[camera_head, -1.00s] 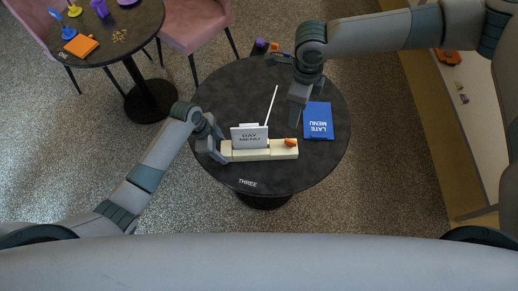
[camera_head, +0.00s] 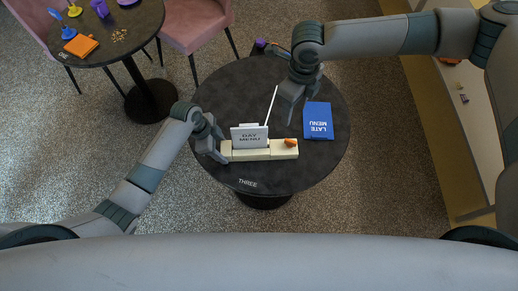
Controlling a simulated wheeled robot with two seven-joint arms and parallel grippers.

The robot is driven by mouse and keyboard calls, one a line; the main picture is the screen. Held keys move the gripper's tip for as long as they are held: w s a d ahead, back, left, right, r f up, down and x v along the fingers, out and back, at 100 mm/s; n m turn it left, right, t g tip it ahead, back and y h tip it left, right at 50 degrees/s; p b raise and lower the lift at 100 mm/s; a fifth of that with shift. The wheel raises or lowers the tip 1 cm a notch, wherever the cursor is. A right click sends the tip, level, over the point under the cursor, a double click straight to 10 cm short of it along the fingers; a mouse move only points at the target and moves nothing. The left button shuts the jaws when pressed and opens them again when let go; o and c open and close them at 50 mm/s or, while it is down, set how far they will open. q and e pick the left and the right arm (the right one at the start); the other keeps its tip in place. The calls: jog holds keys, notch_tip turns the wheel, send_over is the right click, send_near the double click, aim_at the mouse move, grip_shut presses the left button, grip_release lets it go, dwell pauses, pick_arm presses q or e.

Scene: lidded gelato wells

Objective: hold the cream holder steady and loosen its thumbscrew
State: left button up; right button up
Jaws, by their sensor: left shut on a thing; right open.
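The cream holder (camera_head: 262,154) lies on the dark round table and carries an upright white card reading DAY MENU (camera_head: 248,137). An orange thumbscrew (camera_head: 290,142) sits on the holder's right end. My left gripper (camera_head: 222,152) is shut on the holder's left end. My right gripper (camera_head: 289,112) is open and empty, behind and above the thumbscrew, apart from it. A thin white rod (camera_head: 271,104) stands slanted behind the card, near the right gripper.
A blue LATE MENU card (camera_head: 318,121) lies on the round table (camera_head: 308,172), right of the holder. The table's front is clear and marked THREE. A second table (camera_head: 133,40) with small coloured things and pink chairs (camera_head: 195,22) stand at the back left.

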jog(key=a+f+m, duration=0.1)
jog(key=m, duration=3.5)
send_over(291, 141)
notch_tip(291, 141, down, 7)
jog(key=shift+f, duration=0.15)
jog(key=shift+f, duration=0.1)
jog(key=shift+f, duration=4.4)
jog(key=shift+c, duration=0.5)
